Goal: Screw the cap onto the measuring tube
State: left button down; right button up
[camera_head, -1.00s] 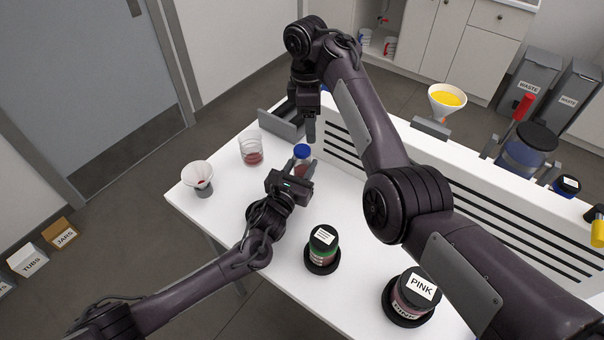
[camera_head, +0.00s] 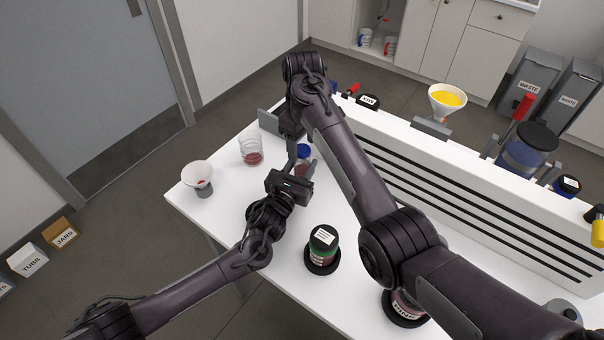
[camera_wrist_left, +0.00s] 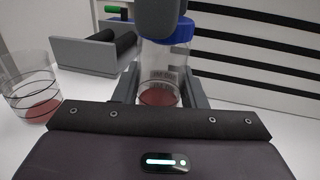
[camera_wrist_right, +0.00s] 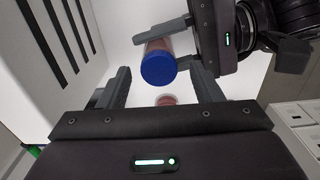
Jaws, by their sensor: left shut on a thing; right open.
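The measuring tube (camera_wrist_left: 160,85) is clear with red contents and stands upright between the fingers of my left gripper (camera_head: 299,168), which is shut on it. The blue cap (camera_wrist_right: 159,70) sits on the tube's top; how tightly it is threaded cannot be told. The cap also shows in the head view (camera_head: 303,150) and the left wrist view (camera_wrist_left: 184,30). My right gripper (camera_wrist_right: 162,84) is open, its fingers apart on either side of the cap in its wrist view. One right finger hides part of the cap in the left wrist view.
A beaker with red contents (camera_head: 251,158) and a white funnel on a cup (camera_head: 197,174) stand at the table's left. A green-banded jar (camera_head: 322,240) stands in front. A white slotted rack (camera_head: 450,190) runs behind. My right arm partly covers another jar (camera_head: 400,313).

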aim_at(299, 171)
notch_tip(299, 171, up, 7)
jog(key=shift+r, duration=0.15)
pick_arm(q)
jog(key=c, duration=0.8)
grip_release()
jog(key=shift+s, duration=0.1)
jog(key=b+v, duration=0.1)
jog(key=v, duration=0.5)
jog(key=shift+s+a+f, duration=0.1)
jog(key=shift+s+a, duration=0.15)
jog(key=shift+s, duration=0.1)
pick_arm(e)
jog(key=shift+f, duration=0.75)
pick_arm(q)
jog(key=shift+s+a+b, duration=0.15)
jog(key=shift+s+b, duration=0.15)
jog(key=shift+s, duration=0.1)
